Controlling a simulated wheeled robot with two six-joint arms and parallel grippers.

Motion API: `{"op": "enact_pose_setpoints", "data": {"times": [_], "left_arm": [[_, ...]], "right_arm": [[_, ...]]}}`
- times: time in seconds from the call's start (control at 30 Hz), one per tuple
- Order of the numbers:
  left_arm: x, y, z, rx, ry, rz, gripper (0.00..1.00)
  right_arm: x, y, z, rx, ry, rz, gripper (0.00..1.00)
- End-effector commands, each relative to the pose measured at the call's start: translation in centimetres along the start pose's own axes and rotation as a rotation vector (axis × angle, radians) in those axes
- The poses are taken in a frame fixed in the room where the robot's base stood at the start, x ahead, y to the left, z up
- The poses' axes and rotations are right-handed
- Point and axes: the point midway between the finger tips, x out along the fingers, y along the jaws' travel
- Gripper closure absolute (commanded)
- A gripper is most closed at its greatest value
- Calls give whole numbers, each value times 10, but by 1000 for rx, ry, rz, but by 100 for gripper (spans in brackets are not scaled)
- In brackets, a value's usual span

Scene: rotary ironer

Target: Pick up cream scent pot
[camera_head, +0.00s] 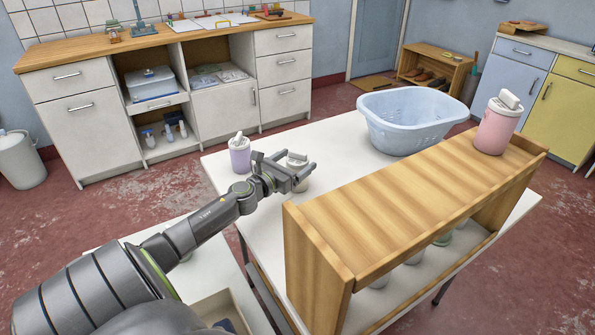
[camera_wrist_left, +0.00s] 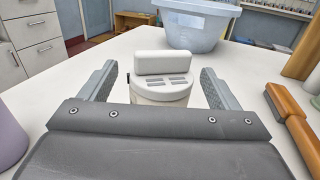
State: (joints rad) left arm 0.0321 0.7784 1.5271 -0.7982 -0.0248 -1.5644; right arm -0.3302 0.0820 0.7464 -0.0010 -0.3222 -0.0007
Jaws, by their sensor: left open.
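The cream scent pot (camera_head: 297,160), with a white slotted lid and raised handle, stands upright on the white table. My left gripper (camera_head: 284,169) is low over the table, partly in front of the pot. In the left wrist view, the pot's lid (camera_wrist_left: 162,80) shows between the two open fingers (camera_wrist_left: 158,85), with a gap on each side. The pot's lower body is hidden by the gripper. My right gripper is not in view.
A lilac pot (camera_head: 240,157) stands left of the gripper. A wooden shelf (camera_head: 400,205) with a pink pot (camera_head: 496,125) on top is at the right. A blue basket (camera_head: 410,120) sits behind. A wooden-handled brush (camera_wrist_left: 285,102) lies at right in the wrist view.

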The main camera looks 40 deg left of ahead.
Motion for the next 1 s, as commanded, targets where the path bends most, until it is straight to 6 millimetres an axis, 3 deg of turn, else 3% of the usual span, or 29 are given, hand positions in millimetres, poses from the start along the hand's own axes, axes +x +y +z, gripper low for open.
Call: {"op": "enact_pose_setpoints", "data": {"times": [0.2,0.57,1.0], "left_arm": [[24,-2,0,0,-1,0,16],[30,-2,-1,2,0,-1,18],[29,-2,-1,1,0,-1,75]], "right_arm": [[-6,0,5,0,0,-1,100],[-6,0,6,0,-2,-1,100],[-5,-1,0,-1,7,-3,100]]}}
